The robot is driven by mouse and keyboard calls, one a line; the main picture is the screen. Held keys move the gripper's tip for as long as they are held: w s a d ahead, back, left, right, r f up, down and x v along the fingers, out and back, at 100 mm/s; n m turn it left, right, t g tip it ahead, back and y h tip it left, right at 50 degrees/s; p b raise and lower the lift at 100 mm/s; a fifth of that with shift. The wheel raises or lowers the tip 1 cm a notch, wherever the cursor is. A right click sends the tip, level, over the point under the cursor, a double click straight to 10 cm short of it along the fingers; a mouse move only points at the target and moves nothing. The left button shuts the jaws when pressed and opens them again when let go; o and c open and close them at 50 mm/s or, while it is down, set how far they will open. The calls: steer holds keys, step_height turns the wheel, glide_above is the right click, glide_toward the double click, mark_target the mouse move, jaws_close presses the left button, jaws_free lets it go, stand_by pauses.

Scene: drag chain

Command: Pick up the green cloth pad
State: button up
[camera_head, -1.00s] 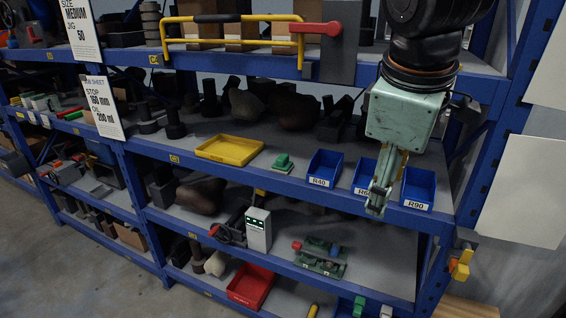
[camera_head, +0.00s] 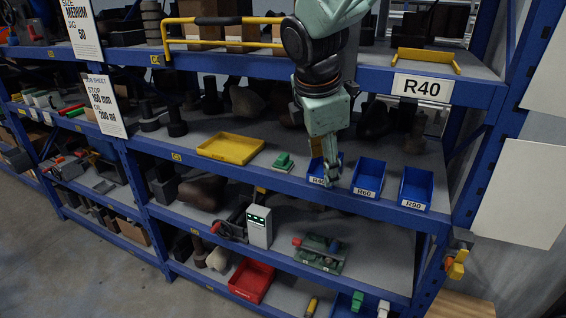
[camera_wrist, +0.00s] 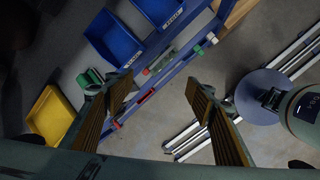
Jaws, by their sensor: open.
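The green cloth pad (camera_head: 284,162) sits on the middle shelf, between the yellow tray and the blue bins. In the wrist view the green pad (camera_wrist: 90,79) shows at the left, partly behind the left finger. My gripper (camera_head: 331,180) hangs pointing down at the shelf's front edge, in front of the R40 bin and to the right of the pad. In the wrist view my gripper (camera_wrist: 160,80) has its two ribbed fingers wide apart with nothing between them.
The yellow tray (camera_head: 230,148) lies left of the pad. Blue bins R60 (camera_head: 369,177) and R90 (camera_head: 416,188) stand to the right, with R40 (camera_head: 317,168) partly hidden by my gripper. The shelf above carries an R40 sign (camera_head: 423,88). Dark parts stand behind.

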mark_target(283, 156)
steer(key=w+a+f+n+p, duration=0.1)
steer(key=w+a+f+n, duration=0.4)
steer(key=a, duration=0.3)
steer(key=w+a+f+n+p, duration=0.2)
steer(key=w+a+f+n, duration=0.3)
steer(key=w+a+f, duration=0.1)
steer(key=shift+w+a, duration=0.45)
steer(key=shift+a, duration=0.5)
steer(key=shift+f, duration=0.1)
steer(key=shift+w+d+p, duration=0.1)
steer(key=shift+w+d, duration=0.35)
steer(key=shift+w, duration=0.65)
steer(key=shift+w+d+p, duration=0.15)
steer(key=shift+w+d, duration=0.3)
steer(key=shift+w, duration=0.6)
steer(key=shift+w+d+p, duration=0.1)
steer(key=shift+w+d, duration=0.35)
steer(key=shift+w, duration=0.65)
steer(key=shift+w, duration=0.1)
steer(key=w, duration=0.1)
steer(key=w+d, duration=0.1)
steer(key=w, duration=0.1)
steer(key=w+d, duration=0.1)
steer(key=shift+w, duration=0.3)
steer(key=shift+w+f, duration=0.15)
steer(key=shift+f, duration=0.4)
